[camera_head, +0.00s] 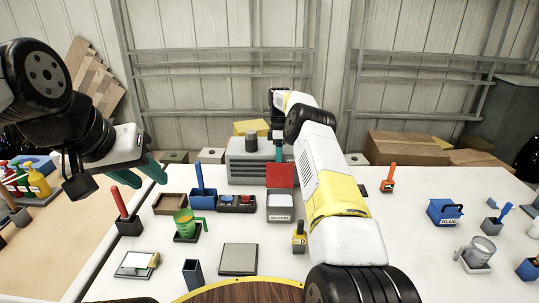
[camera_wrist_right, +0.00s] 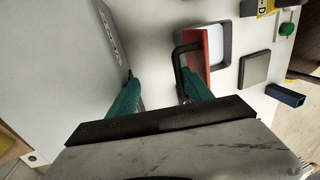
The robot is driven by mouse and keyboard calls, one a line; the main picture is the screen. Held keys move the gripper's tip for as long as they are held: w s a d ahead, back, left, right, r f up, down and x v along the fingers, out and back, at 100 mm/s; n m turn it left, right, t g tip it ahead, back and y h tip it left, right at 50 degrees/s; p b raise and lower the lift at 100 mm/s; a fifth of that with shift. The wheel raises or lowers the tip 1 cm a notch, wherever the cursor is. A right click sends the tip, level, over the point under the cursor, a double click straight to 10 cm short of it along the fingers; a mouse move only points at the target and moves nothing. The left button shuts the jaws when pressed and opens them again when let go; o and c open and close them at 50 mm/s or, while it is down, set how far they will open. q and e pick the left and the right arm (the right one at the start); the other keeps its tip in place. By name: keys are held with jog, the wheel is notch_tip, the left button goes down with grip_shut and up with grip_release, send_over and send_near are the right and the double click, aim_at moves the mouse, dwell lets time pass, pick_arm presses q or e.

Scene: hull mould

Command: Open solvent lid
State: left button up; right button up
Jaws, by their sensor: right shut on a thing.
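The solvent box (camera_head: 280,213) is a small grey container with a label on its front, in the middle of the table. Its red lid (camera_head: 281,176) stands upright at the back edge, so the box is open from above. In the wrist view the red lid (camera_wrist_right: 203,63) and its black handle show beside the open box (camera_wrist_right: 222,45). My right gripper (camera_wrist_right: 160,95) is at the handle and shut on it; its grip is partly hidden. In the head view my right arm mostly hides this gripper. My left gripper (camera_head: 115,178) is open and empty, above the table's left side.
A blue box (camera_head: 444,212) is at the right.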

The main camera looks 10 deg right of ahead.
jog(key=shift+w+r, duration=0.15)
jog(key=shift+r, duration=0.05)
dwell(0.3)
